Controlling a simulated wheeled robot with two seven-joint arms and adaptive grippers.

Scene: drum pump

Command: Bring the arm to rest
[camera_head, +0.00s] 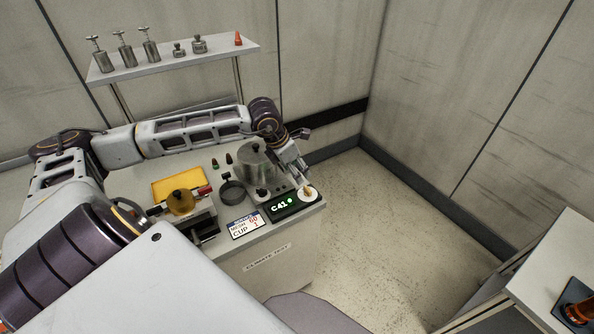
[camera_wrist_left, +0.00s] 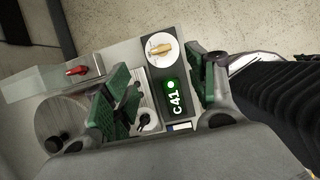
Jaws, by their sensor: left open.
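My left arm (camera_head: 190,130) reaches in from the left over the back of the bench. Its left gripper (camera_head: 298,178) is above the front right corner of the bench, near a white round dial with a brass pointer (camera_head: 308,193). In the left wrist view the green-padded fingers of the left gripper (camera_wrist_left: 158,65) are apart with nothing held. The dial (camera_wrist_left: 160,48) shows beyond the gap between them. A black unit with a lit green "C41" display (camera_head: 284,205) sits beside the dial; the display (camera_wrist_left: 174,95) also shows in the wrist view. My right gripper is out of view.
A metal pot with a lid (camera_head: 256,168) stands close beside the gripper. A brass-lidded device (camera_head: 181,203), yellow tray (camera_head: 167,186), dark ring (camera_head: 232,191) and mesh-cup card (camera_head: 246,224) are left of it. A shelf (camera_head: 170,62) holds several metal pieces. The floor (camera_head: 385,215) at right is clear.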

